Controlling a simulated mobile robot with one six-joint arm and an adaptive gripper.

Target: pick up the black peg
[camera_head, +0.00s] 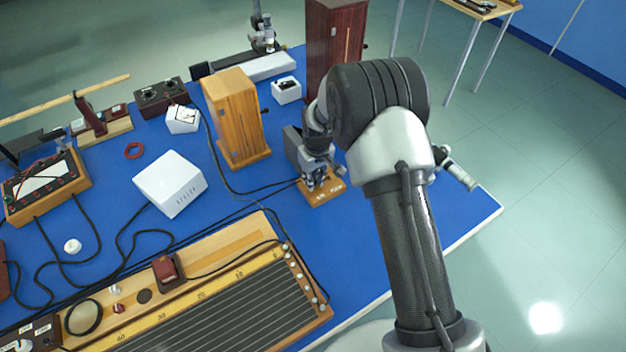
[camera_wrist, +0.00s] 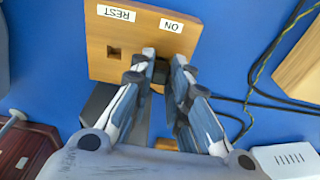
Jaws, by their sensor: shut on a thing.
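The black peg (camera_wrist: 160,72) shows between my fingertips in the wrist view, partly covered by them. My gripper (camera_wrist: 164,60) is shut on it, over the wooden block (camera_wrist: 104,68) by the ON label. I cannot tell if the peg still sits in the block or is clear of it. An empty square hole (camera_wrist: 120,52) shows below the REST label. In the head view my gripper (camera_head: 318,180) is over the same block (camera_head: 322,200), which lies on the blue bench. The peg is hidden there.
A wooden cabinet (camera_head: 236,118) stands left of my gripper, a dark red cabinet (camera_head: 335,45) behind it. A white box (camera_head: 170,183) and a long ribbed board (camera_head: 200,310) lie to the left and front. Black cables cross the bench. Bare blue bench (camera_head: 455,215) lies at right.

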